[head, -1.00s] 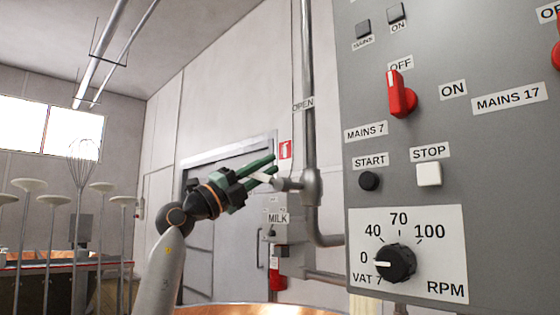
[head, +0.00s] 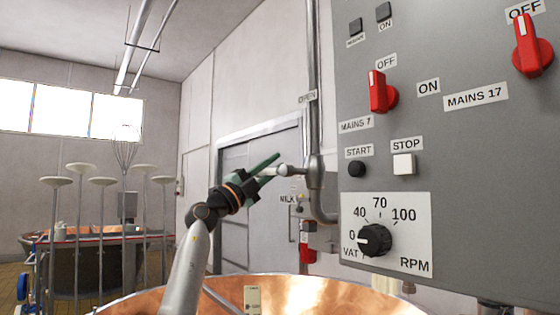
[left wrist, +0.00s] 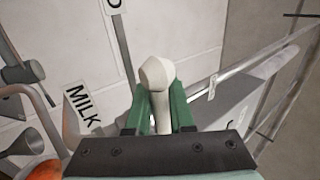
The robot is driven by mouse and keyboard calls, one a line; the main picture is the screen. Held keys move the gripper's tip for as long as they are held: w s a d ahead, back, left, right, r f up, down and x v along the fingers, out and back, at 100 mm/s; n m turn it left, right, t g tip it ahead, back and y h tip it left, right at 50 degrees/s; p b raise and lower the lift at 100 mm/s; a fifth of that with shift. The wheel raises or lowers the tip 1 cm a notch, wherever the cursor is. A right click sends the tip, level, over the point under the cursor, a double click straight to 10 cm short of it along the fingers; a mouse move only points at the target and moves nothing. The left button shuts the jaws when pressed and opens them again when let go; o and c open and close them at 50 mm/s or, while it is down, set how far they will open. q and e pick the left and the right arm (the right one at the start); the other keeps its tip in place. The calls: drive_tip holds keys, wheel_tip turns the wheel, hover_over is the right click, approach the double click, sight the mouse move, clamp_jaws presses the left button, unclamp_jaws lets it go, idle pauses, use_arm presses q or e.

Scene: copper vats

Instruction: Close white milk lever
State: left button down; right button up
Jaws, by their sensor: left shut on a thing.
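The white milk lever (head: 289,171) sticks out to the left from the valve on a grey vertical pipe in the head view. In the left wrist view the lever's rounded white end (left wrist: 156,74) lies between the green fingers. My left gripper (head: 268,167) is shut on the lever; in the left wrist view its fingers (left wrist: 158,108) stand on either side of the handle. A MILK label (head: 287,199) is below the lever, and an OPEN label (head: 307,97) is higher on the pipe. My right gripper is not in view.
A grey control panel (head: 460,150) with red switches and a knob fills the right side. A large copper vat (head: 330,297) lies below. Another vat (head: 90,265) and several white-topped stands are at the left. A grey door (head: 235,250) is behind my arm.

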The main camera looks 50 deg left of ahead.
use_arm(q)
drive_tip(key=shift+f+n, duration=0.15)
drive_tip(key=shift+n, duration=0.15)
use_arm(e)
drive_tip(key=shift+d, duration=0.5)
use_arm(q)
drive_tip(key=c, duration=1.1)
unclamp_jaws()
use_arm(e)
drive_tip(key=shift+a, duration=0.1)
use_arm(q)
drive_tip(key=shift+b+v, duration=4.2)
drive_tip(key=shift+v, duration=2.05)
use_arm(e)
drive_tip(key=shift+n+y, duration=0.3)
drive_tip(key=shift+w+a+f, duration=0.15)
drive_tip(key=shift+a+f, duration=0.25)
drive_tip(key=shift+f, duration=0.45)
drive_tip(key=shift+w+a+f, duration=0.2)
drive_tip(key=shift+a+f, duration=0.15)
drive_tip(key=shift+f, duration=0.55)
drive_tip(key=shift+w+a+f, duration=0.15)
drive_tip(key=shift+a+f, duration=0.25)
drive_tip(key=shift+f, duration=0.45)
